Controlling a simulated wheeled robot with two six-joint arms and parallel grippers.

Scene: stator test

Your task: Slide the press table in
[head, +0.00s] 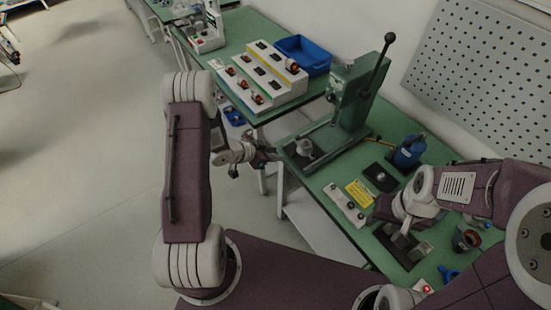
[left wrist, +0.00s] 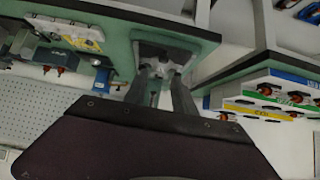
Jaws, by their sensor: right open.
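The green press (head: 352,98) with a black-knobbed lever stands on the green bench. Its press table (head: 289,151) is low at its front left, at the bench edge, with a grey metal part (head: 304,147) on it. My left gripper (head: 273,155) is at the front left of that table; I cannot tell whether it touches. In the left wrist view, the fingers (left wrist: 162,78) are apart, with the press table (left wrist: 182,43) beyond their tips. My right gripper (head: 392,222) is open over the bench, right of the yellow label plate; its fingers are partly hidden by the arm.
A blue bottle-like item (head: 408,152), a black pad (head: 380,177) and a white strip with round parts (head: 346,205) lie right of the press. A stepped parts rack (head: 262,72) and blue bin (head: 302,55) stand on the far bench. A perforated panel (head: 480,75) is behind.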

